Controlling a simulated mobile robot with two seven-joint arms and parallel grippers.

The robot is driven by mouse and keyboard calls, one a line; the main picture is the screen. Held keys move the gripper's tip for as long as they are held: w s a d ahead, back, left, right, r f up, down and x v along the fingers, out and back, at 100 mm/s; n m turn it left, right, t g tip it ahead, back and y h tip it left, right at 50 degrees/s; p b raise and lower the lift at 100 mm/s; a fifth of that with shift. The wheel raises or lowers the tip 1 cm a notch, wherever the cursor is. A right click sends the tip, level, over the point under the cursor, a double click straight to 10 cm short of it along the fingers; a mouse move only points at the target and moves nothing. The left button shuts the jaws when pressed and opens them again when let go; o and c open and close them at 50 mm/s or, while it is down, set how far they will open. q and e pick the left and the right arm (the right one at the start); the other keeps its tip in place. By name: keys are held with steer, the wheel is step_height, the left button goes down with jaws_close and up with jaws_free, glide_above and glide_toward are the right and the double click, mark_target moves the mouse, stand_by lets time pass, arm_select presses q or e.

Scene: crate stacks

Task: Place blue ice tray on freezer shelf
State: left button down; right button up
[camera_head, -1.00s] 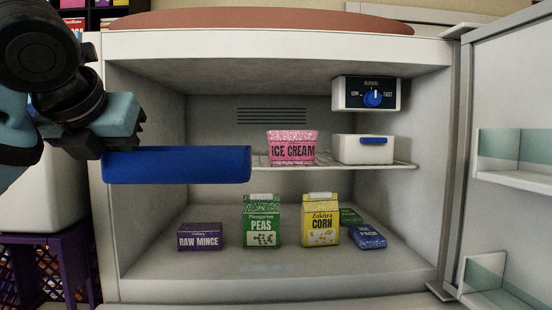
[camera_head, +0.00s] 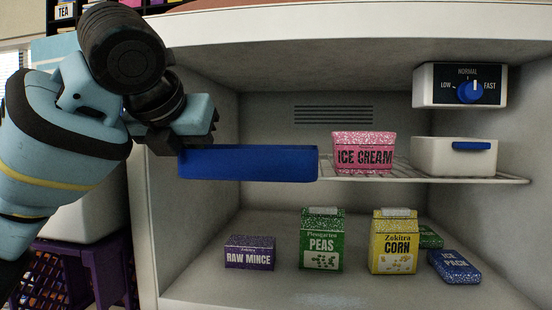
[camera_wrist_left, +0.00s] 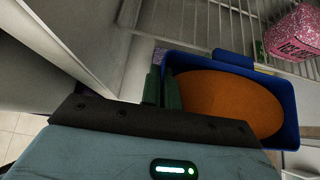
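The blue ice tray (camera_head: 250,163) is held level at about the height of the wire freezer shelf (camera_head: 440,178), at its left end. My left gripper (camera_head: 178,140) is shut on the tray's left end. In the left wrist view, the fingers (camera_wrist_left: 162,88) pinch the wall of the tray (camera_wrist_left: 290,125), which has an orange-brown filling. The shelf bars (camera_wrist_left: 225,25) show beyond the tray's far side. I cannot tell whether the tray overlaps the shelf. My right gripper is not in view.
A pink ice cream tub (camera_head: 364,153) and a white bin (camera_head: 455,157) with a blue handle stand on the shelf. Below are raw mince (camera_head: 250,254), peas (camera_head: 321,241), corn (camera_head: 393,242) and an ice pack (camera_head: 456,266). A control box (camera_head: 460,86) is above.

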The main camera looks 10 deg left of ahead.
arm_select(q)
steer(key=w, duration=1.4)
steer(key=shift+w+d, duration=0.25)
steer(key=shift+w, duration=0.15)
steer(key=shift+w, duration=0.1)
steer(key=shift+w+d+f, duration=0.1)
steer(key=shift+w, duration=1.45)
steer(key=shift+f, duration=0.7)
steer(key=shift+s+f, duration=0.1)
steer(key=shift+f, duration=0.05)
steer(key=c, duration=1.7)
jaws_free()
